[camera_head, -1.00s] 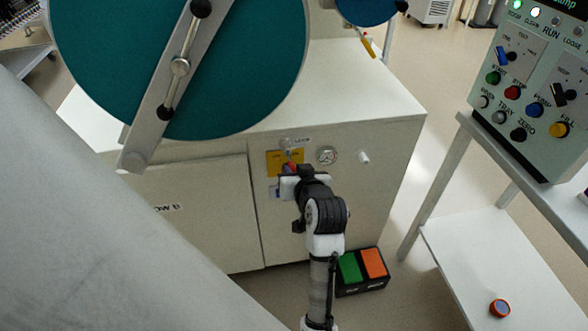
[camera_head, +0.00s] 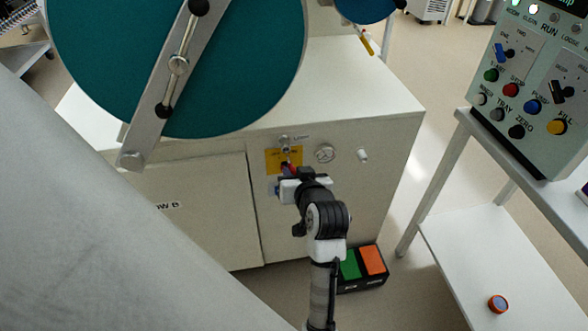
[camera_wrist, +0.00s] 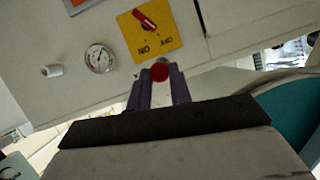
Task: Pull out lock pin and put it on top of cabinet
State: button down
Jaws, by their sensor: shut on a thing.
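A small part with a round red end (camera_wrist: 159,71), seemingly the lock pin, sits between the fingertips of my gripper (camera_wrist: 160,80) in the wrist view. My gripper is shut on it. In the head view my gripper (camera_head: 291,176) is at the cabinet's front, by the yellow switch plate (camera_head: 272,157), and hides the plate's lower part. A small metal fitting (camera_head: 284,140) with a label beside it is above the plate. Whether the pin still touches the cabinet cannot be told. The white cabinet (camera_head: 375,100) has a bare strip of top to the right of the large teal disc.
The teal disc (camera_head: 250,70) with its bar covers much of the cabinet's top left. A gauge (camera_head: 325,154) and a white knob (camera_head: 362,156) are right of the plate. A foot pedal box (camera_head: 362,286) lies below. A control console (camera_head: 535,90) stands on a table at right.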

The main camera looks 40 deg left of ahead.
jog(key=shift+s+d, duration=1.4)
jog(key=shift+d, duration=0.2)
